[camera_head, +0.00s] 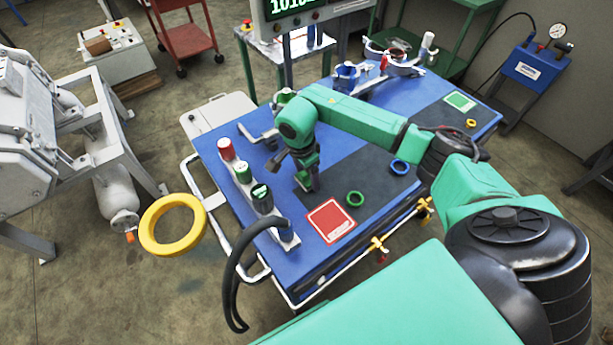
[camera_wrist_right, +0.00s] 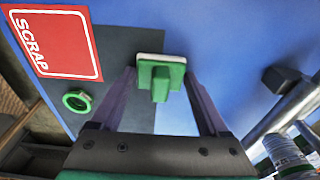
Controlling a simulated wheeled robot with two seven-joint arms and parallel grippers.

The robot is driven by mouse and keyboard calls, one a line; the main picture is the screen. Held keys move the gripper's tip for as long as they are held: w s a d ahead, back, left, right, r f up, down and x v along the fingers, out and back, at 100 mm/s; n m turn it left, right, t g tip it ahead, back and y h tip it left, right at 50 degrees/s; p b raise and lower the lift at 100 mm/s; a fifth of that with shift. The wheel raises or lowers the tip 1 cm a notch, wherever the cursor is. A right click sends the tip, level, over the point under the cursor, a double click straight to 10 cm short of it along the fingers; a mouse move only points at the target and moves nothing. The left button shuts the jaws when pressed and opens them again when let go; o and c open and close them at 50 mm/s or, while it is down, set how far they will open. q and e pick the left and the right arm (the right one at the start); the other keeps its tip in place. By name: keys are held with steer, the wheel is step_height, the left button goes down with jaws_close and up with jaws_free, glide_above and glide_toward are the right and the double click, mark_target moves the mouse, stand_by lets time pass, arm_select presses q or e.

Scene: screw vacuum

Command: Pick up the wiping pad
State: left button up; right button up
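The wiping pad (camera_wrist_right: 161,74) is a green block with a raised grip and a white base. In the right wrist view it sits on the blue tabletop at the edge of a dark mat. My right gripper (camera_wrist_right: 161,82) is open, with one finger on each side of the pad and the raised grip between them; I see no clear contact. In the head view my right gripper (camera_head: 309,184) points down over the table's dark area, and the pad is not clearly visible there. My left gripper is not in view.
On the blue table (camera_head: 300,262), a red scrap card (camera_head: 331,220), a green ring (camera_head: 355,198) and a blue ring (camera_head: 400,166) lie nearby. Several capped cylinders, including a red-topped one (camera_head: 226,149), stand to the left. A large yellow ring (camera_head: 172,224) shows left of the table.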

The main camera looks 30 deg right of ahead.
steer(key=c, duration=0.8)
steer(key=shift+o, duration=0.2)
steer(key=shift+r, duration=0.15)
step_height(320, 180, up, 20)
steer(key=b, duration=0.1)
